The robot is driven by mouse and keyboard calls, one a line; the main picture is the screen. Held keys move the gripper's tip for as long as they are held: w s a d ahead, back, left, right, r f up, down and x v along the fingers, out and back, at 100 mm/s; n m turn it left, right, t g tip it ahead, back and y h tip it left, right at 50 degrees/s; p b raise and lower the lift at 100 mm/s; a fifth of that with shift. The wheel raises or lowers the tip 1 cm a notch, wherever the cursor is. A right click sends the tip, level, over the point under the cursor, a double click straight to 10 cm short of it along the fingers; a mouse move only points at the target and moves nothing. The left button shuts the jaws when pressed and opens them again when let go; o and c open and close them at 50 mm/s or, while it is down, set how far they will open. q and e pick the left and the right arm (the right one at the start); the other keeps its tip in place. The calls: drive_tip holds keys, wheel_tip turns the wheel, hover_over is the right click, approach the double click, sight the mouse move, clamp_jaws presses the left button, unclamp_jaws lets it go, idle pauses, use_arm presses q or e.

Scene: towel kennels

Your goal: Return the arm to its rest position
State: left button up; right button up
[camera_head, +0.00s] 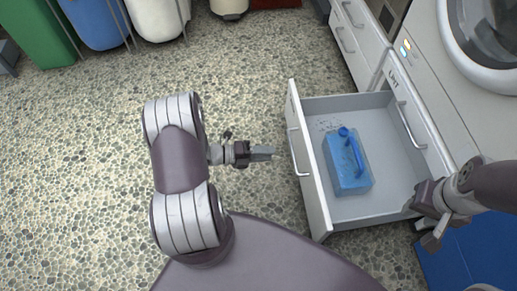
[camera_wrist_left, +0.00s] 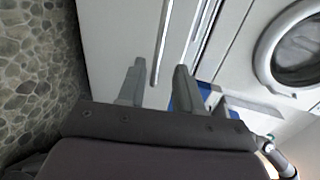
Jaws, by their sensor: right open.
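My left arm bends in over the floor, with its left gripper (camera_head: 263,153) just left of the open drawer's (camera_head: 324,220) front. In the left wrist view its two fingers (camera_wrist_left: 158,85) stand apart with nothing between them. My right gripper (camera_head: 430,220) is at the drawer's right side, near the cabinet front; its jaws are open and hold nothing that I can see. A blue jug (camera_head: 346,168) lies inside the drawer, clear of both grippers.
The drawer has a bar handle (camera_head: 296,152) on its front, facing my left gripper. A washer with a round door (camera_head: 488,35) stands at the upper right. Green (camera_head: 35,30) and blue (camera_head: 95,22) bins stand at the upper left. The pebbled floor (camera_head: 75,170) at left is clear.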

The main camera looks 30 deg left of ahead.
use_arm(q)
drive_tip(key=v, duration=0.2)
drive_tip(key=shift+s+a, duration=0.25)
drive_tip(key=shift+a, duration=0.05)
